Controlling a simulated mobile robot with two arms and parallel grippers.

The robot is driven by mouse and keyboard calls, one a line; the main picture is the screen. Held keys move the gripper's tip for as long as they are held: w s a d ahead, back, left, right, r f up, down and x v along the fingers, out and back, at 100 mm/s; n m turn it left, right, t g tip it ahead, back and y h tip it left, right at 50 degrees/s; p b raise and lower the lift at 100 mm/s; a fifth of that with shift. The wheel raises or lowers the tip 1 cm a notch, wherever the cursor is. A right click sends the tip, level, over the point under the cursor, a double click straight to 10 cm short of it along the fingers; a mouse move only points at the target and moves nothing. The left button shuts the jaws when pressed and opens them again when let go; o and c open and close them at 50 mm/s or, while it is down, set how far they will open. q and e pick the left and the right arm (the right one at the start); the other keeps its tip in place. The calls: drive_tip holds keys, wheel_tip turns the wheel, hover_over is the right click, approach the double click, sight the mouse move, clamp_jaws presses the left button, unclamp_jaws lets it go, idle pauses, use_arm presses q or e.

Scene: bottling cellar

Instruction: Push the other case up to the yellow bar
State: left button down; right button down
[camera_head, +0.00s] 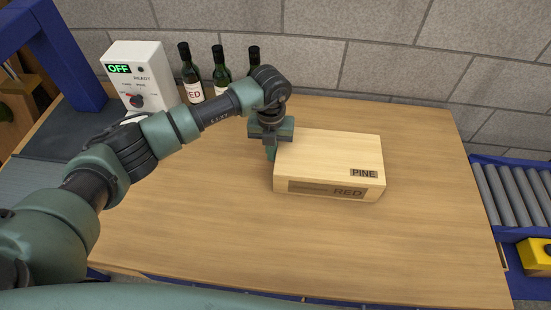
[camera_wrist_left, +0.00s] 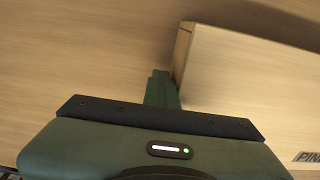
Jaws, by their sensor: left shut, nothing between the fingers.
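A pale wooden case (camera_head: 335,155) lies on the table, marked PINE on its top and RED on its front side. It is the only case I see. My left gripper (camera_head: 271,154) is shut and empty, pointing down at the case's left end. In the left wrist view the closed fingers (camera_wrist_left: 161,90) are right beside the end of the case (camera_wrist_left: 245,85); I cannot tell whether they touch. I see no yellow bar for certain. My right gripper is not in view.
The table (camera_head: 200,235) is clear in front and right of the case. A roller conveyor (camera_head: 510,195) with a yellow box (camera_head: 537,254) stands beyond the right edge. Several bottles (camera_head: 221,72) and a control box (camera_head: 140,75) reading OFF stand at the back left.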

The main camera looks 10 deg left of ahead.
sight(326, 152)
use_arm(q)
drive_tip(key=shift+d, duration=1.15)
drive_tip(key=shift+w+d+b, duration=0.15)
drive_tip(key=shift+d+b, duration=0.6)
drive_tip(key=shift+d, duration=0.75)
drive_tip(key=shift+w+d+b, duration=0.1)
drive_tip(key=shift+d+b, duration=0.65)
drive_tip(key=shift+d, duration=0.75)
drive_tip(key=shift+w+d+b, duration=0.15)
drive_tip(key=shift+d+b, duration=1.35)
drive_tip(key=shift+d, duration=1.55)
